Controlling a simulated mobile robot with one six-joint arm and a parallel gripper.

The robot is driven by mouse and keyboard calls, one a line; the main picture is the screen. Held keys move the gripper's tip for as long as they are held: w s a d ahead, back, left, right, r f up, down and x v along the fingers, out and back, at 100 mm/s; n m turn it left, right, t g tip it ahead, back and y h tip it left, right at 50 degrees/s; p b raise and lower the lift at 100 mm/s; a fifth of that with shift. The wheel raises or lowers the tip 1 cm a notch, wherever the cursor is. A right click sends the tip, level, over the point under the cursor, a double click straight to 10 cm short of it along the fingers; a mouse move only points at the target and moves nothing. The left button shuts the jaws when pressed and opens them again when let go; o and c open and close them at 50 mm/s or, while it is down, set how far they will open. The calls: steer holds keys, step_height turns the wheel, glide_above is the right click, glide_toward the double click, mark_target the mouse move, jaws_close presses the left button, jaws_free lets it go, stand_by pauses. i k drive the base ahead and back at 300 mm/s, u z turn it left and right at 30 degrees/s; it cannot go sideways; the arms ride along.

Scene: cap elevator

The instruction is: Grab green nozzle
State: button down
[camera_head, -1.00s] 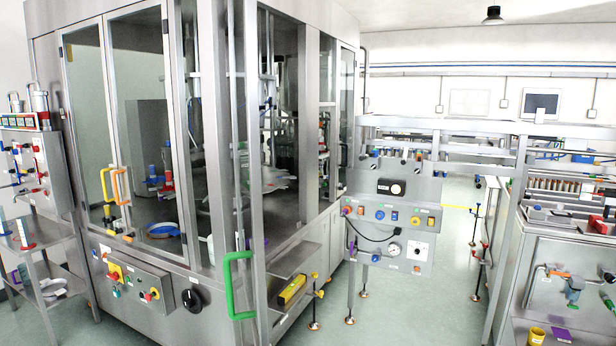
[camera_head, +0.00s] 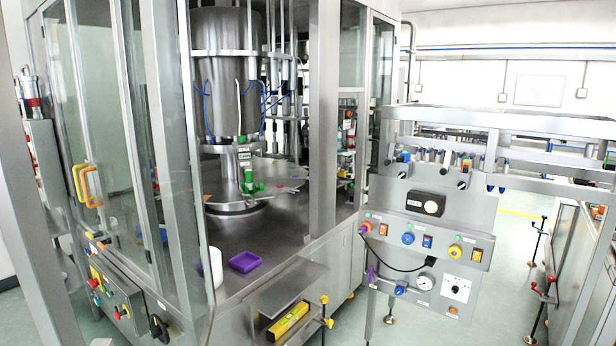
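A small green part (camera_head: 250,183) is fixed on the central column of the machine, above the round steel turntable. A second green piece (camera_head: 241,140) sits higher on the same column, just under the big steel cylinder. I cannot tell for sure which of them is the green nozzle. The machine front before them stands open, with a glass door swung to the left. My gripper is not in view.
A purple tray (camera_head: 245,262) and a white cylinder (camera_head: 216,266) stand on the machine's deck (camera_head: 290,238). A steel shelf with a yellow box (camera_head: 288,322) juts out below. A control panel stand (camera_head: 430,230) is at the right. Glass doors (camera_head: 165,150) bound the left.

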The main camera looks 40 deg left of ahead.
mark_target(249, 183)
steer(key=u, duration=0.6)
steer(key=i, duration=1.15)
steer(key=u, duration=1.15)
steer(key=i, duration=0.35)
steer(key=u, duration=0.1)
steer(key=k, duration=0.7)
steer(key=u, duration=0.2)
steer(key=i, duration=0.7)
steer(key=z, duration=0.4)
steer(key=i, duration=1.95)
steer(key=z, duration=0.35)
